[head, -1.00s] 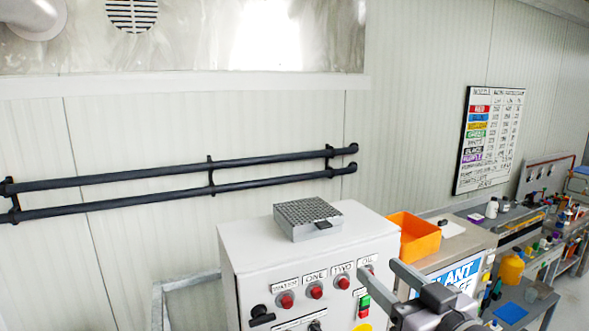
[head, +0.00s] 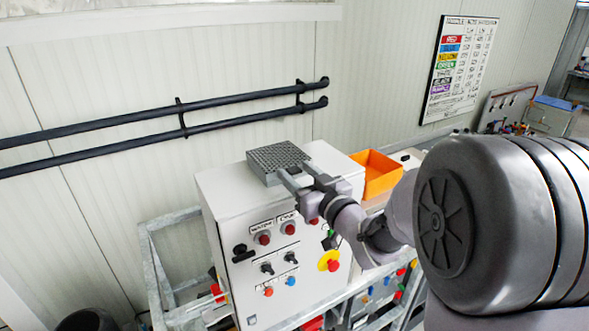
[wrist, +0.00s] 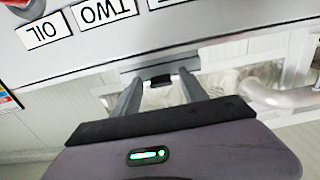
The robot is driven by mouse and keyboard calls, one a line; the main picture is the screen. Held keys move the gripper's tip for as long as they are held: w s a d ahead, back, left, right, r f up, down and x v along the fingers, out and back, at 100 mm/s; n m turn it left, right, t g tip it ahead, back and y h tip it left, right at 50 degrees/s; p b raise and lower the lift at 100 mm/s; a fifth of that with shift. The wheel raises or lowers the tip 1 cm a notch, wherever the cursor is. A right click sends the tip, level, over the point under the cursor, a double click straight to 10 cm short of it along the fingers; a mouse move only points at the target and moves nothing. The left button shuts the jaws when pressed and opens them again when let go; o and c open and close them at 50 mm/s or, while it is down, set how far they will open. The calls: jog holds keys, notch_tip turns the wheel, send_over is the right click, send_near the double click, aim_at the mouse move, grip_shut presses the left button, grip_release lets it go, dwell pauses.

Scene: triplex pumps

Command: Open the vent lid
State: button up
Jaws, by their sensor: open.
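The vent lid (head: 279,156) is a grey grated square top on a low box, on top of the white control cabinet (head: 228,192). It looks shut and flat. My gripper (head: 294,173) is at the front edge of the vent, fingers open and pointing at it. In the wrist view the vent's grey front edge (wrist: 150,65) shows beyond the fingertips. A small dark tab (wrist: 160,81) on it lies between the open fingers of my gripper (wrist: 158,84). I cannot tell whether a finger touches the tab. In the head view the tab is hidden by my gripper.
The cabinet front has labels, red lamps, black switches and a red stop button on yellow (head: 329,261). An orange bin (head: 377,174) stands right of the cabinet. Dark rails (head: 150,125) run along the wall behind. A metal frame (head: 165,255) stands at left.

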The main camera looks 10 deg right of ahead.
jog(key=shift+s, duration=0.1)
jog(key=shift+s+a, duration=0.1)
jog(key=c, duration=0.4)
grip_shut()
dwell(0.8)
